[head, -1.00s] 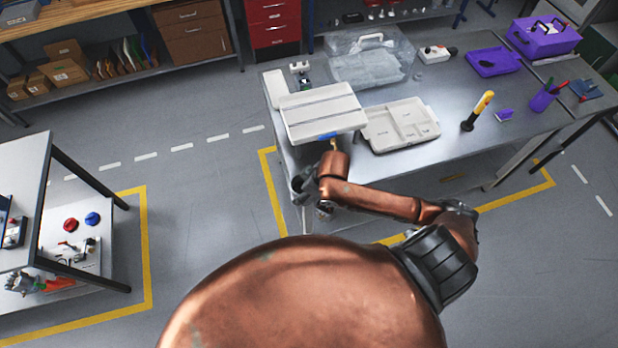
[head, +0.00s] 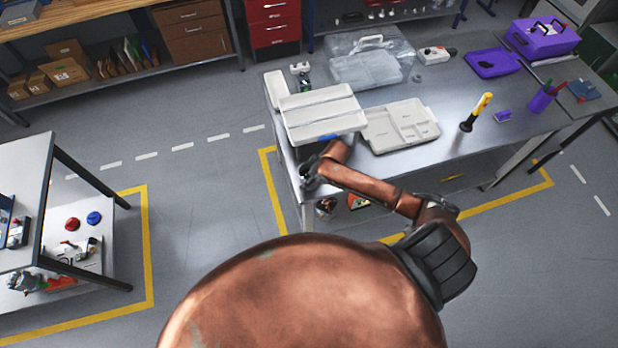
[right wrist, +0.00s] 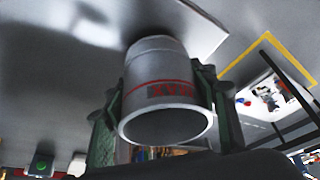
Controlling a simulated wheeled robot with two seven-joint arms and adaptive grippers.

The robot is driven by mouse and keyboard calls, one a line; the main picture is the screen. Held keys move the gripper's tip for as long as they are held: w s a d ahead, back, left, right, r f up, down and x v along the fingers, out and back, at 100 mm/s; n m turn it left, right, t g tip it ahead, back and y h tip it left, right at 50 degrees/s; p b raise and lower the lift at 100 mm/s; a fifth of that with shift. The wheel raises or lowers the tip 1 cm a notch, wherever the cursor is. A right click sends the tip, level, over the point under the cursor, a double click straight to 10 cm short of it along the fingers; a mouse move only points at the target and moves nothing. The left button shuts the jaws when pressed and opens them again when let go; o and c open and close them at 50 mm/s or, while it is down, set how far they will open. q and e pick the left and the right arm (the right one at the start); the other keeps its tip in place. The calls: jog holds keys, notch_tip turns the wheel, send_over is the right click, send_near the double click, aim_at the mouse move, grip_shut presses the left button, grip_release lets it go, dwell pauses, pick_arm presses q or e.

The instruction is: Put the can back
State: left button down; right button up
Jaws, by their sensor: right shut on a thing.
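The can (right wrist: 158,62) is a pale grey cylinder with a red line and red lettering. In the right wrist view its round rim faces the camera. My right gripper (right wrist: 158,90) is shut on it, with one dark green finger on each side. The can's far end is near a grey surface; I cannot tell whether they touch. In the head view my right arm (head: 370,185) reaches to the table's left end. Its gripper and the can are hidden there, by the raised pale tray and the arm. My left gripper is not in view.
A compartment tray (head: 402,126), clear case (head: 372,62), yellow-and-black tool (head: 477,112) and purple tray (head: 493,62) are on the metal table (head: 440,160). Orange-and-dark items (head: 358,202) show below it.

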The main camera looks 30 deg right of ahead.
jog(key=shift+f, duration=0.25)
jog(key=shift+f, duration=0.1)
jog(key=o, duration=1.2)
jog(key=v, duration=1.2)
